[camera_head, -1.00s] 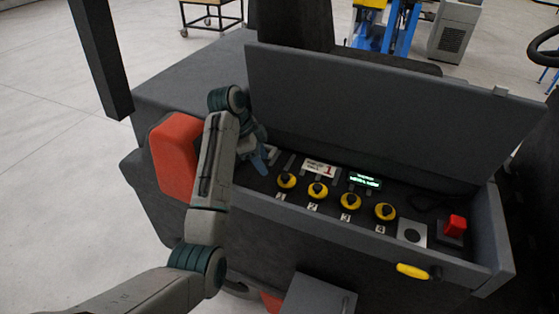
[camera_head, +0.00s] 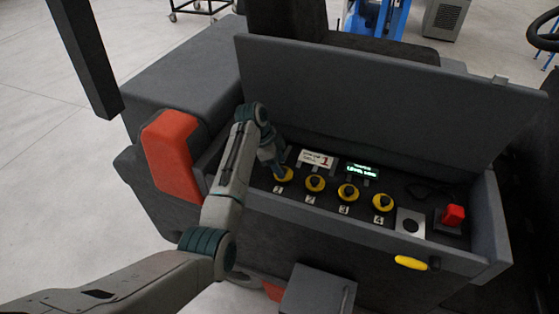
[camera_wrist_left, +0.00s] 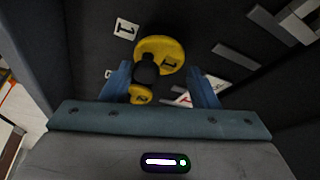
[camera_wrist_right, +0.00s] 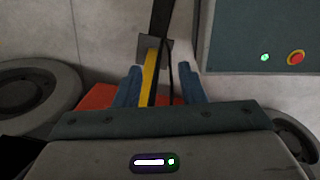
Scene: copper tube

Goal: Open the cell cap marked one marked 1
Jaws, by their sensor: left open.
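The cell cap marked 1 (camera_head: 285,175) is the leftmost of several yellow round caps with black middles in the grey open box. A white tag with a 1 lies beside it. In the left wrist view the yellow cap (camera_wrist_left: 172,50) has a black knob and a smaller yellow part in front. My left gripper (camera_head: 270,158) is open over this cap; its blue fingers (camera_wrist_left: 161,75) stand either side of the black knob, with no clear contact. My right gripper (camera_wrist_right: 160,75) is out of the head view; its fingers are apart and nothing is clearly held.
The caps marked 2 (camera_head: 315,184), 3 (camera_head: 347,193) and 4 (camera_head: 382,203) stand in a row to the right. A sign with a red 1 (camera_head: 317,160) and a lit display (camera_head: 363,171) stand behind. The raised lid (camera_head: 380,100) blocks the back.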

